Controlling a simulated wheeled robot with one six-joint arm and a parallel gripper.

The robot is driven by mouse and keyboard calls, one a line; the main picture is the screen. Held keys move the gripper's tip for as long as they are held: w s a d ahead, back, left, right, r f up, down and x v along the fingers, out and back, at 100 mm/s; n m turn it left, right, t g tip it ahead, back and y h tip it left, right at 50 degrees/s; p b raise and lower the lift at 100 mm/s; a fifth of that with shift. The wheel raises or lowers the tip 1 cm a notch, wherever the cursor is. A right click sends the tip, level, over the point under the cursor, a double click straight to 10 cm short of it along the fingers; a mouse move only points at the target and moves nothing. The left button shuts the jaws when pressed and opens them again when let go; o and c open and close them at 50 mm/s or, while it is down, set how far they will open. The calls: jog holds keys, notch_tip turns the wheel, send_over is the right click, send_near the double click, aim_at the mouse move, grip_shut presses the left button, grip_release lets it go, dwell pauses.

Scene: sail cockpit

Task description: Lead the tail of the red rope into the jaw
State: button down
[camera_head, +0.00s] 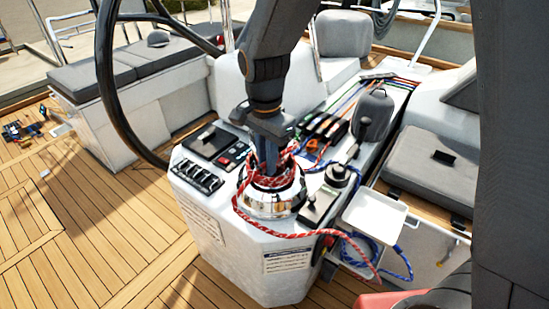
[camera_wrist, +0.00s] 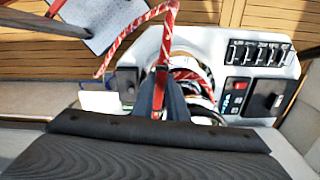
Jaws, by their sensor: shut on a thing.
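The red rope with white flecks (camera_head: 300,236) is wrapped around the chrome winch (camera_head: 272,207) on the white console. My gripper (camera_head: 268,168) points down over the winch top and is shut on the rope. In the wrist view the rope (camera_wrist: 128,29) runs from between my fingertips (camera_wrist: 160,78), loops over and hangs to the left. In the head view a length of it crosses the console front and droops to the lower right. The winch (camera_wrist: 186,62) shows partly behind my fingers. The jaw at its top is mostly hidden by my gripper and rope.
A black steering wheel (camera_head: 107,85) stands left of the console. A switch panel (camera_head: 197,178) is left of the winch. A black lever (camera_head: 320,203) and a white tray (camera_head: 375,216) are at right. Coiled blue rope (camera_head: 358,248) hangs below. Teak deck (camera_head: 90,225) is open at left.

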jog(key=shift+a+m, duration=0.25)
jog(key=shift+m, duration=0.05)
jog(key=shift+w+a+m+p, duration=0.15)
jog(key=shift+a+m+p, duration=0.25)
jog(key=shift+a+m, duration=0.15)
jog(key=shift+w+a+m+p, duration=0.15)
jog(key=shift+a+m+p, duration=0.2)
jog(key=shift+a+m, duration=0.15)
jog(key=c, duration=2.2)
grip_release()
jog(key=shift+a, duration=0.15)
jog(key=o, duration=1)
jog(key=shift+r, duration=0.15)
notch_tip(320, 180, up, 9)
jog(key=p, duration=0.7)
